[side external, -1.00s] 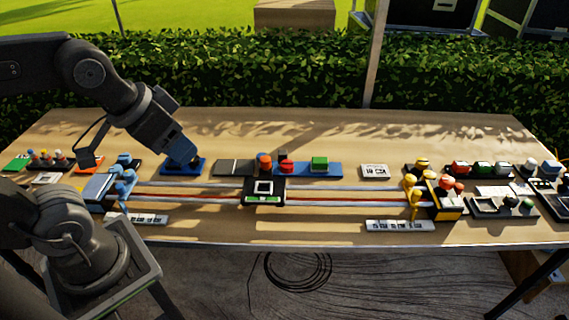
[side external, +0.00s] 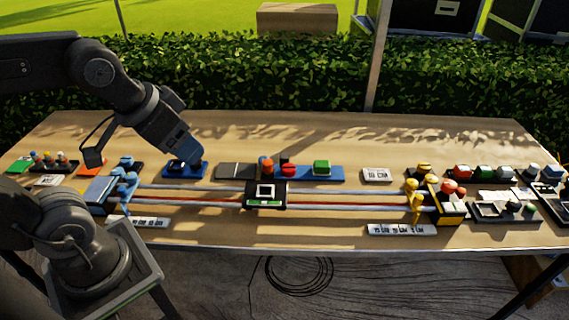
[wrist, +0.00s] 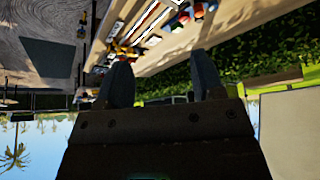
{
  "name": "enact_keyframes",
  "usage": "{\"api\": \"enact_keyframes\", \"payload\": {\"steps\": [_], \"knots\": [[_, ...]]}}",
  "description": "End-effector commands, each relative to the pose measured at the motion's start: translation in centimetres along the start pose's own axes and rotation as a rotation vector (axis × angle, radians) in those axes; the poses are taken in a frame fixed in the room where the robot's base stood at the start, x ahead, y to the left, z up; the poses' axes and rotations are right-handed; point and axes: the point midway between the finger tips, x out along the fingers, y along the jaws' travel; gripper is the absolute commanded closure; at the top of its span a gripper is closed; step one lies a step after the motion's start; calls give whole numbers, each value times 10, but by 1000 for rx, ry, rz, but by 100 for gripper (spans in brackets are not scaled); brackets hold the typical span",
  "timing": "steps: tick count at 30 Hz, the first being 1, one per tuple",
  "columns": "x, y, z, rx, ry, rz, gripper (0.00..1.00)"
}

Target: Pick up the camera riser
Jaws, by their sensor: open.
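I cannot tell for certain which piece is the camera riser. A small dark cart (side external: 266,194) with a white-framed top sits on the rails (side external: 330,195) at mid-table. Behind it, orange and red pieces (side external: 288,170) and a green block (side external: 321,167) stand on or beside a blue strip (side external: 335,177). My gripper (side external: 190,162) is left of these, pointing down just over a blue tray (side external: 170,171); it partly hides what is in that tray. In the wrist view, my gripper (wrist: 163,78) has its two fingers apart with nothing between them.
A blue station (side external: 97,190) stands at the left rail end and a yellow one (side external: 450,212) at the right. Several coloured knobs and trays (side external: 495,210) crowd the right side. White label strips (side external: 402,229) lie in front. The table's back strip is clear.

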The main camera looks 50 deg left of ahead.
Motion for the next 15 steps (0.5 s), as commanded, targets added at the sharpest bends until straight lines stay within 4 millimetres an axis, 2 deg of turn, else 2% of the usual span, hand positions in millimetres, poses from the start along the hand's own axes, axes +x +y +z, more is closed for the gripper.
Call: {"api": "enact_keyframes", "payload": {"steps": [5,8,11,15], "knots": [[17,-10,-42,-102,-35,-48,38],[36,-18,-75,-183,-52,-86,38],[61,-27,-105,-260,-65,-125,38],[105,-40,-142,-367,-79,-177,38]]}}
